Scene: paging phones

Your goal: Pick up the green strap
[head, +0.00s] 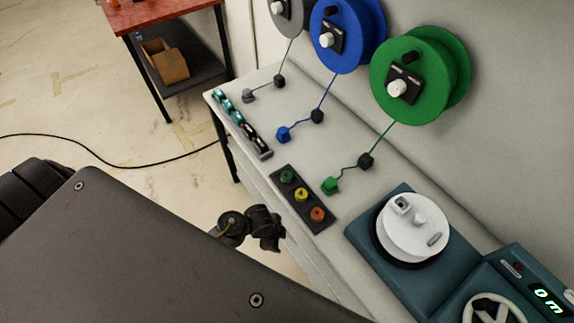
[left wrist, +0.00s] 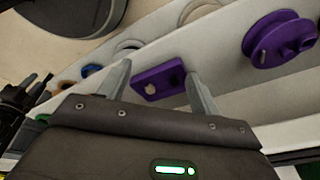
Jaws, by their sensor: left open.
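No plain flat strap stands out in the head view. Green things there are a thin cord running from a green reel (head: 421,75) on the wall down to a small green block (head: 331,186) on the bench, and a green knob (head: 288,177) on a dark plate. Which is the strap I cannot tell. My left gripper (left wrist: 163,88) is open in the left wrist view, its two grey fingers apart.
Blue (head: 347,35) and grey reels hang beside the green one, their cords reaching blocks on the bench. A rack of teal and black pieces (head: 243,124) lies left. A white disc (head: 413,225) sits on a teal machine at right. A purple reel (left wrist: 283,39) is in the wrist view.

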